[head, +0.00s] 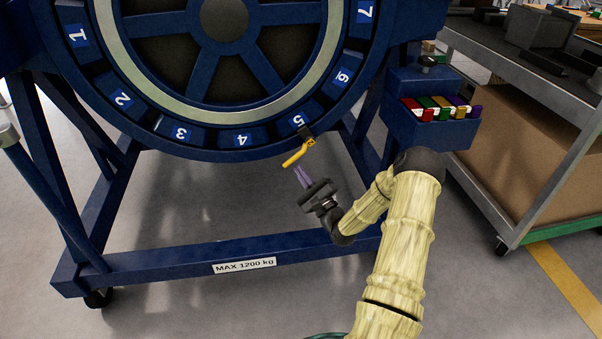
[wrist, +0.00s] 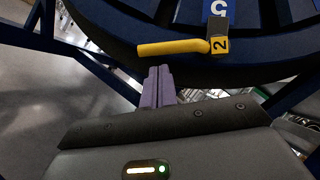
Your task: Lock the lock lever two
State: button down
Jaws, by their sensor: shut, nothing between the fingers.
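Lock lever two (head: 297,154) is a yellow handle on a dark pivot block at the lower right rim of the blue ring, below the bay marked 5. In the wrist view the lever (wrist: 172,47) points left from its block, which bears a black 2 on yellow. My gripper (head: 299,172) is just below the lever in the head view, with its purple fingers pointing up at it. In the wrist view my gripper (wrist: 158,72) has its fingers together and empty, below the handle's middle. A small gap seems to separate fingertips and handle; I cannot be sure they are apart.
The blue ring (head: 220,142) has numbered bays and stands on a blue frame with a lower beam (head: 180,262). A blue bin (head: 420,130) with coloured items hangs at the right. A grey cart (head: 520,75) stands further right. Open floor lies under the ring.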

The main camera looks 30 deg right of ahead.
jog(key=f+p+v, duration=0.1)
jog(key=p+v, duration=0.2)
jog(key=v, duration=0.9)
jog(key=shift+w+d+f+h+p, duration=0.2)
jog(key=shift+w+d+h+p, duration=0.1)
jog(key=shift+w+d+p, duration=0.1)
